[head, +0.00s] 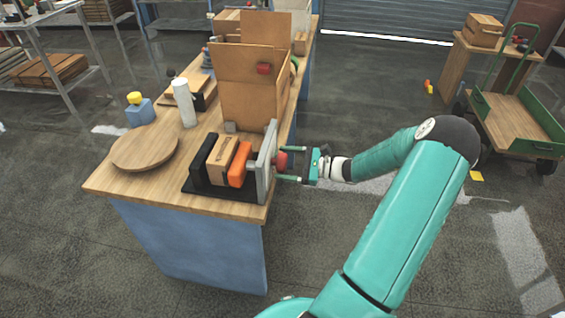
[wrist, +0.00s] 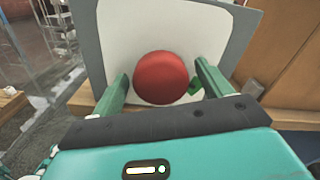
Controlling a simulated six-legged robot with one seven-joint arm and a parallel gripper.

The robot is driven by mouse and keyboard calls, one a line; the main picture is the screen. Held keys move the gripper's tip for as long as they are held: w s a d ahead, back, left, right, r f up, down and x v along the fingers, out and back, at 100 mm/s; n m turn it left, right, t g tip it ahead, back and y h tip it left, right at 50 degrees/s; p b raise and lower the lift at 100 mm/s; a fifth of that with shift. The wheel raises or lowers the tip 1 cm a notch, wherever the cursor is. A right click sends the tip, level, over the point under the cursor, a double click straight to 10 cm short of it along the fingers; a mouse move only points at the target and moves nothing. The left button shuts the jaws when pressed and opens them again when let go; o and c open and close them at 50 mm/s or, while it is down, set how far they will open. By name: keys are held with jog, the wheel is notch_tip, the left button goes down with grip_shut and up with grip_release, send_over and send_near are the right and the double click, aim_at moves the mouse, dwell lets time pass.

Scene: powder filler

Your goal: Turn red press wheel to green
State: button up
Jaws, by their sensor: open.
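The red press wheel (wrist: 161,77) is a round red knob in front of a pale plate with a grey border (wrist: 180,28). A small green mark (wrist: 194,84) shows at its lower right. In the head view the wheel (head: 281,162) sits on the right side of the upright grey press plate (head: 265,170). My gripper (wrist: 160,85) is open, with one green finger on each side of the wheel. I cannot tell whether the fingers touch it. In the head view my gripper (head: 290,164) reaches the wheel from the right.
The press, with an orange block (head: 240,163) and a wooden box (head: 222,154), stands on a wooden bench (head: 150,192). A round board (head: 145,147), white cylinder (head: 184,102) and tall wooden hopper (head: 250,80) are nearby. A green cart (head: 520,115) stands at right.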

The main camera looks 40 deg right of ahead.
jog(key=v, duration=1.2)
jog(key=shift+s+d, duration=0.2)
